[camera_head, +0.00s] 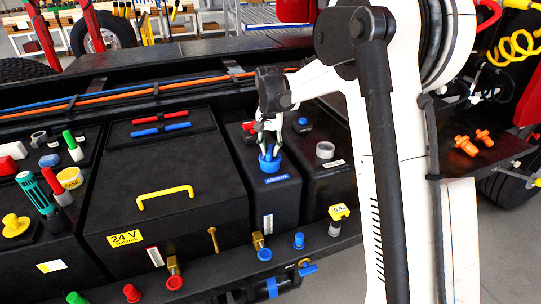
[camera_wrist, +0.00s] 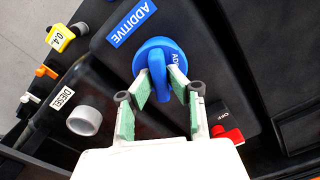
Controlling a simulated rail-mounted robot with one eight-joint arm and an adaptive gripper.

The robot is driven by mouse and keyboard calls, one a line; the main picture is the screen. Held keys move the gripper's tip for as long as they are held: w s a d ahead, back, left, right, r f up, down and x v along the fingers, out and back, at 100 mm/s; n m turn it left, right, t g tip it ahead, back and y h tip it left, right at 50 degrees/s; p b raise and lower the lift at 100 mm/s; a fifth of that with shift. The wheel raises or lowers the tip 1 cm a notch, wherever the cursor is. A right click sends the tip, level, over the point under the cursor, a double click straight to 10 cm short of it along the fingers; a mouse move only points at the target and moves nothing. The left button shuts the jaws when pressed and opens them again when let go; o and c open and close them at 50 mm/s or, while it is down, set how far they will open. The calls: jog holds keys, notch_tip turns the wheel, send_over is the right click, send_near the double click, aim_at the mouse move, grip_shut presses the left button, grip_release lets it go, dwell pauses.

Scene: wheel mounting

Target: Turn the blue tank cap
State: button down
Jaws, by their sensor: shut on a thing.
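The blue tank cap (camera_head: 269,160) sits on top of the narrow black additive tank (camera_head: 272,200), which has a blue label on its front. In the wrist view the cap (camera_wrist: 150,54) is a round blue disc with a raised grip ridge, beside the blue ADDITIVE label (camera_wrist: 131,22). My gripper (camera_head: 268,146) reaches down onto the cap from above. In the wrist view its green-padded fingers (camera_wrist: 160,86) stand on both sides of the ridge and are shut on it. The cap is seated on the tank.
A grey cap (camera_wrist: 84,120) with a DIESEL label and a red OFF switch (camera_wrist: 228,134) flank the cap. Left stands a black 24 V box with a yellow handle (camera_head: 165,195). Valves, including a yellow one (camera_head: 339,212), line the front edge.

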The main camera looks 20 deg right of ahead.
aim_at(270, 149)
jog(key=m, duration=0.4)
jog(key=c, duration=2.1)
grip_release()
jog(key=shift+m, duration=0.3)
jog(key=o, duration=0.5)
notch_tip(270, 149, up, 12)
